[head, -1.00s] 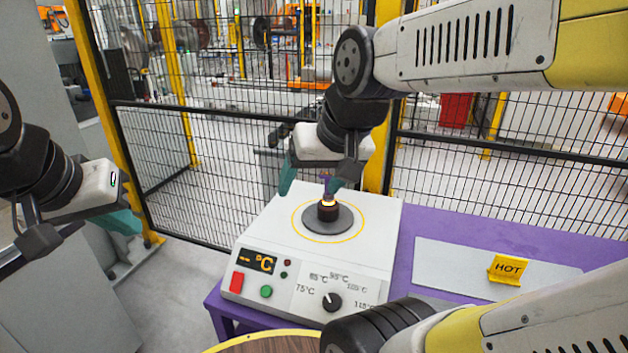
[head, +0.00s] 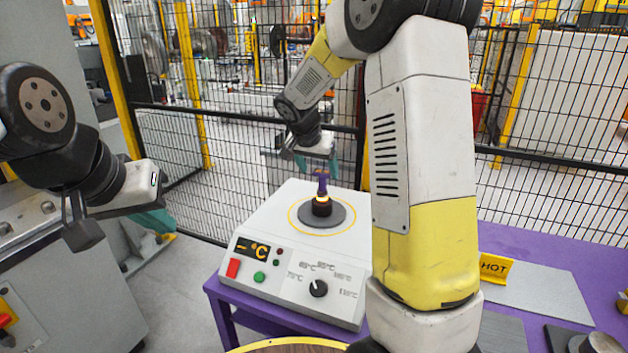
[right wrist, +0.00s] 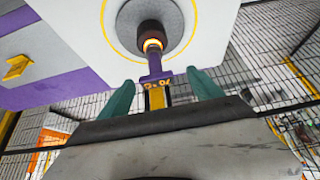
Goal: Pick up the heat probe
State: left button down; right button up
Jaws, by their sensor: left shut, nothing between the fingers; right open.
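The heat probe (head: 322,186) is a slim purple piece standing upright on the round dark plate of a white heater box (head: 290,205). In the right wrist view the probe (right wrist: 154,68) shows a purple shaft, a small display and a yellow part, with a glowing orange ring around its foot. My right gripper (head: 317,163) is open near the probe's top. In the right wrist view its teal fingers (right wrist: 163,92) lie on either side of the probe, with gaps visible; contact is not seen. My left gripper (head: 156,221) is shut and empty, left of the heater box.
The heater box has a display, buttons and a dial (head: 318,288). It stands on a purple table (head: 540,262). A mesh fence (head: 250,130) runs behind. My right arm crosses in front of the table.

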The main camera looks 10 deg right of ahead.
aim_at(324, 179)
jog(key=x, duration=0.6)
jog(key=shift+d+f, duration=0.1)
jog(key=shift+d, duration=0.25)
grip_shut()
